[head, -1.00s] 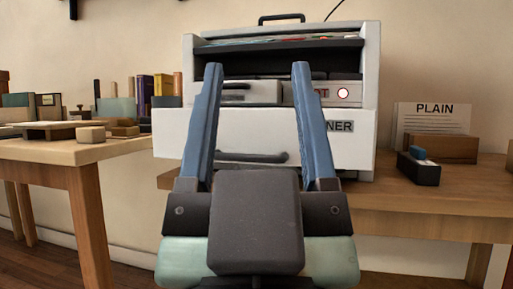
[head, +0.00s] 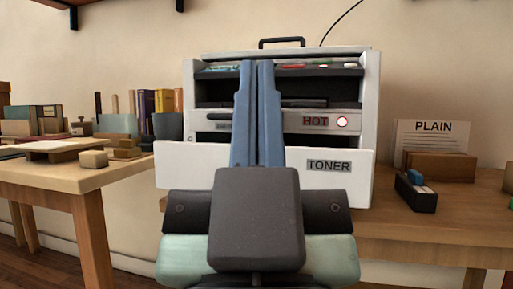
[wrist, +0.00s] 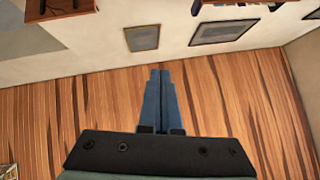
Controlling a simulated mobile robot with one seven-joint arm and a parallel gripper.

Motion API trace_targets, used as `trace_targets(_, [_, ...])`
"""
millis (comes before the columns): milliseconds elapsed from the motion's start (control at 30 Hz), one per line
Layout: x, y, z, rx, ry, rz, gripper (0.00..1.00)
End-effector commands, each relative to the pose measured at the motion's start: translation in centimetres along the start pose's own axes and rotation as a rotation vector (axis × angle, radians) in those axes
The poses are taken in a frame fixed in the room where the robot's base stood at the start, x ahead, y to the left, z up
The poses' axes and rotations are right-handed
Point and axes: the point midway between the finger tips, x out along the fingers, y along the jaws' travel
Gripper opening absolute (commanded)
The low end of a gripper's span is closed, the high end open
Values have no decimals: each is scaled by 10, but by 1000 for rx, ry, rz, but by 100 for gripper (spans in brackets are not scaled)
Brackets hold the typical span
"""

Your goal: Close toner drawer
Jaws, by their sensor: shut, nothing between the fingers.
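The toner drawer (head: 327,184) is the wide white front marked TONER, low on the white machine (head: 370,95). It stands out from the machine's body, so it is pulled open. My gripper (head: 261,64) is in front of the machine with its two blue fingers together and nothing between them. The fingers point up and cover the middle of the drawer front and part of the shelves. I cannot tell whether they touch the drawer. In the wrist view my gripper (wrist: 158,72) shows shut over wood floor, and no drawer is in that view.
A panel marked HOT (head: 315,121) with a lit red ring sits above the drawer. A PLAIN card (head: 433,127) and a dark box (head: 416,193) stand on the right table (head: 420,222). The left table (head: 70,176) holds books and blocks.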

Motion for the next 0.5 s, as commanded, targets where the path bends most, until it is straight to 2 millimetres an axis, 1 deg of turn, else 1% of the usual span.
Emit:
trace_targets(33, [25,0,-24,1,0,0,0])
trace_targets(300, [85,1,-79,3,-2,0,0])
trace_targets(500, [128,2,-113,-14,-20,6,0])
